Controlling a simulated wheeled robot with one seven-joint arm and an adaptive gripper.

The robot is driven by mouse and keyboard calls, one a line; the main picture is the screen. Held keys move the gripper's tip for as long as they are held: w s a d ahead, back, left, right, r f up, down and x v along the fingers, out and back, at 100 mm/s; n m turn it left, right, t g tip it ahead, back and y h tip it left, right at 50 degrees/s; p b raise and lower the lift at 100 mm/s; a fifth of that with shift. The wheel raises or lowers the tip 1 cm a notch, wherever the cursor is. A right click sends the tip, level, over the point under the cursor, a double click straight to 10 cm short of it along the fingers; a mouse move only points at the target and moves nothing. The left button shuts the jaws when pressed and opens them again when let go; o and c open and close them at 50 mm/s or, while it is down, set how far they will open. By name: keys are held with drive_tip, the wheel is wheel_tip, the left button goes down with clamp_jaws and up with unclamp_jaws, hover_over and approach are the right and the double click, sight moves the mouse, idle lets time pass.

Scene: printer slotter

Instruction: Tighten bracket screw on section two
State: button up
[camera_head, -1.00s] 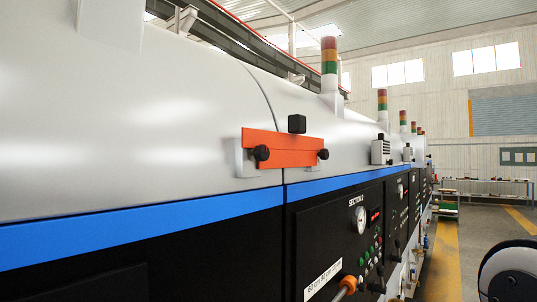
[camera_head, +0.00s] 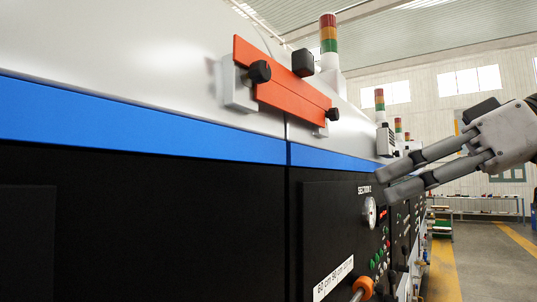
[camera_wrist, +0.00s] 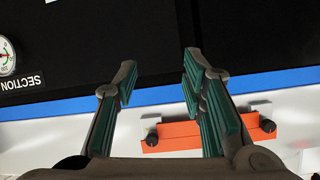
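The bracket is an orange bar (camera_head: 285,74) on the light grey housing above the blue stripe, across the panel seam. A black knob screw (camera_head: 259,72) is at its left end and a smaller-looking one (camera_head: 333,114) at its right end. The wrist view shows the bracket (camera_wrist: 182,136) upside down, with knobs at its left (camera_wrist: 152,139) and right (camera_wrist: 268,125), partly behind a finger. My gripper (camera_head: 385,183) is open and empty, its two fingers apart, right of the bracket and in front of the section 2 panel. Its fingers also show in the wrist view (camera_wrist: 159,65).
The black section 2 panel (camera_head: 340,225) has a gauge (camera_head: 370,211), coloured buttons and an orange-and-metal handle (camera_head: 362,287) that sticks out. A black block (camera_head: 303,62) and a signal lamp (camera_head: 329,42) sit above. Open floor lies to the right.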

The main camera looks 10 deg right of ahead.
drive_tip(key=w+d+r+n+t+y+b, duration=0.1)
drive_tip(key=d+r+n+t+y+b, duration=0.1)
drive_tip(key=d+r+n+b, duration=0.3)
drive_tip(key=n+t+y, duration=0.1)
drive_tip(key=n, duration=0.3)
approach(336, 115)
drive_tip(key=p+x, duration=0.1)
drive_tip(key=x, duration=0.7)
drive_tip(key=shift+a, duration=0.1)
clamp_jaws()
